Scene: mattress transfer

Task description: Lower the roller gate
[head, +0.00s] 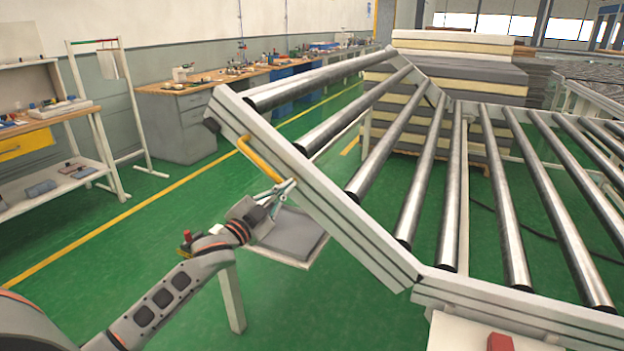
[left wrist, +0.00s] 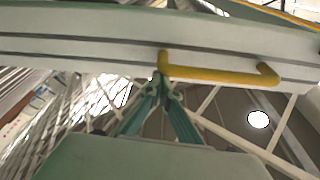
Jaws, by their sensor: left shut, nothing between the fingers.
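The roller gate (head: 330,180) is the tilted end section of the roller conveyor, with a white side rail and metal rollers. Its left end is raised above the level section. A yellow handle (head: 260,160) is fixed to the rail's outer side. It also shows in the left wrist view (left wrist: 215,74). My left gripper (head: 290,184) is shut and empty, close to the handle's lower end. In the left wrist view its fingertips (left wrist: 163,80) are at the handle's left end; I cannot tell if they touch it. My right gripper is not in view.
The level roller section (head: 520,210) extends to the right. A stack of mattresses (head: 460,50) stands behind the gate. A small grey-topped stand (head: 290,238) is below my left gripper. Workbenches (head: 180,90) line the left wall. Green floor between is clear.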

